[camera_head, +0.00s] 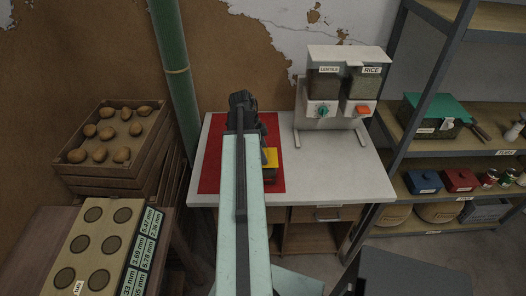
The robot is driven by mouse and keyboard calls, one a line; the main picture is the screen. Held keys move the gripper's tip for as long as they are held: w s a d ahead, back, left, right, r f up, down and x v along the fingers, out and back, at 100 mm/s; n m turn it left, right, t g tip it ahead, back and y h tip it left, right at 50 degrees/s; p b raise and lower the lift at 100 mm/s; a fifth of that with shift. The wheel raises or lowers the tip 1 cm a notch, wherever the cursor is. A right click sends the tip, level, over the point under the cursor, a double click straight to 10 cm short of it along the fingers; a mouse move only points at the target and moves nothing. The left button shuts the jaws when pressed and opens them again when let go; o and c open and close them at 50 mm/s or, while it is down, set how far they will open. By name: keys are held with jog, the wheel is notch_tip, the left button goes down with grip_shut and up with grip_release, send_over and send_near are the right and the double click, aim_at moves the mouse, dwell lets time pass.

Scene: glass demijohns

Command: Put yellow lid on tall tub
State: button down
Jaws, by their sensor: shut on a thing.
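The yellow lid (271,155) shows as a flat yellow piece just right of my arm, over the red mat (210,160) on the white table. My gripper (262,153) is shut on it, though my arm hides most of the grip. A small brownish body (269,174) shows directly below the lid. I cannot tell whether it is the tall tub, or whether the lid touches it. My arm covers the middle of the mat, and no other tub shows clearly there.
A dispenser labelled lentils and rice (345,85) stands at the table's back right. The table's right front (340,180) is clear. A green pipe (176,75) and potato crate (115,130) stand left. A shelf (450,160) with boxes and tins stands right.

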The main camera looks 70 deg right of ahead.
jog(key=shift+f, duration=0.15)
grip_release()
dwell(0.4)
jog(key=p+v, duration=0.6)
jog(key=v, duration=0.1)
dwell(0.5)
jog(key=p+v, duration=0.7)
jog(key=p, duration=0.1)
jog(key=shift+r, duration=0.4)
jog(key=shift+w, duration=0.1)
